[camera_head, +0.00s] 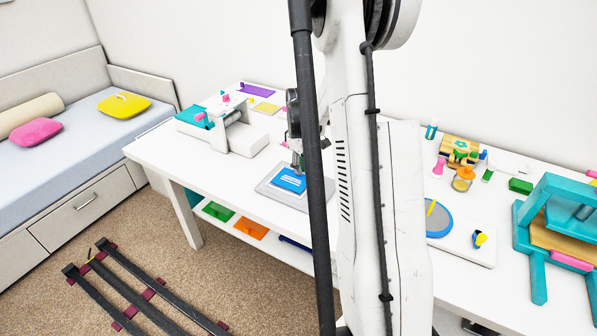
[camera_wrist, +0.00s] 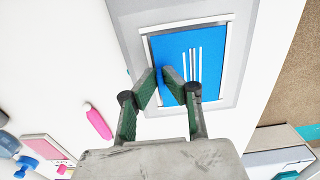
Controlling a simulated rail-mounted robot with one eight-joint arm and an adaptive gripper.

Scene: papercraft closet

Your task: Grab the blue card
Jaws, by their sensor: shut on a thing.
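The blue card (camera_head: 290,180) lies flat on a grey board (camera_head: 268,193) on the white table. In the wrist view the blue card (camera_wrist: 190,52) has several white stripes and sits inside a thin white frame on the grey board (camera_wrist: 130,18). My gripper (camera_head: 297,168) is pointed down at the card. In the wrist view my gripper (camera_wrist: 162,80) has its fingertips over the card's near left part, with a small gap visible between them. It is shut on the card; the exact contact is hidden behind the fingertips.
A white machine (camera_head: 240,138) stands left of the board. A pink stick (camera_wrist: 98,121) lies beside the board. A teal press (camera_head: 565,230) and a blue disc (camera_head: 437,220) are to the right. Green (camera_head: 218,211) and orange (camera_head: 251,229) cards lie on the lower shelf.

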